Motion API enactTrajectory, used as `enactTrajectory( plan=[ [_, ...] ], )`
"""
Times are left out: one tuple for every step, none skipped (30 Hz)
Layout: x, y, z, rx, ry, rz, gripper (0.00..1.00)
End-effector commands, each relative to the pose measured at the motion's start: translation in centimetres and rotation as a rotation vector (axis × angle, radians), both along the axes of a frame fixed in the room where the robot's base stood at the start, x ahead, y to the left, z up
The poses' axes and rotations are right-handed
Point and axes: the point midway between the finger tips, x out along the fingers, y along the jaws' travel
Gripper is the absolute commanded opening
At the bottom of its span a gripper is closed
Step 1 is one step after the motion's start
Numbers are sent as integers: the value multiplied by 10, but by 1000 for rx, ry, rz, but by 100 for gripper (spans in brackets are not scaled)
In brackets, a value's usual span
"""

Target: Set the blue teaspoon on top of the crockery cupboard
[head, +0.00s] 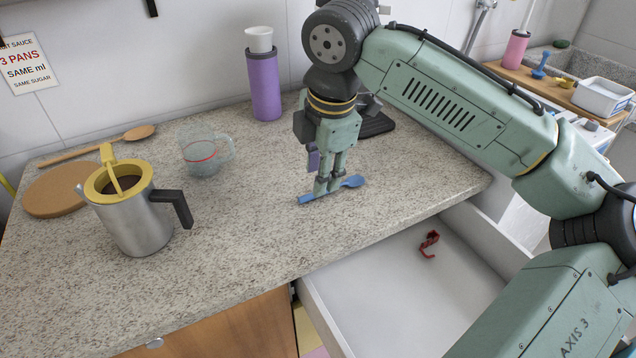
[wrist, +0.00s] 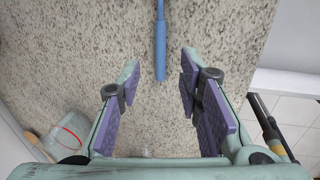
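The blue teaspoon (head: 353,182) lies on the speckled countertop (head: 250,235) near its front edge, its bowl to the right. My gripper (head: 326,187) points down over the handle. In the wrist view the fingers of my gripper (wrist: 160,67) stand apart, with the end of the blue handle (wrist: 160,35) between the tips and no visible contact. The bowl is out of the wrist view. I cannot identify the crockery cupboard in either view.
A metal jug (head: 140,225) with a yellow rim, a clear measuring cup (head: 203,155), a cork mat (head: 50,195) and a wooden spoon (head: 95,147) are at left. A purple bottle (head: 264,85) stands behind. An open drawer (head: 390,300) holds a red item (head: 429,243).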

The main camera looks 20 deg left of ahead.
Motion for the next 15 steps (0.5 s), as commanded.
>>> enactTrajectory(
  plan=[
    [-1,-1,11,3,-2,1,33],
    [-2,-2,18,2,-2,1,33],
    [-4,-3,27,2,-2,1,33],
    [-4,-4,33,1,-1,0,33],
    [-5,-5,39,1,-2,1,33],
    [-6,-6,46,1,-2,1,33],
    [-7,-7,51,2,-1,1,33],
    [-8,-7,56,1,0,2,33],
    [-9,-8,61,2,-1,1,33],
    [-9,-9,65,1,-1,1,33],
    [-10,-10,68,1,-1,0,33],
    [-10,-10,71,0,-2,1,33],
    [-11,-10,73,1,-1,1,33],
    [-11,-11,75,1,-1,1,33],
    [-11,-11,76,0,0,1,33]
  ],
)
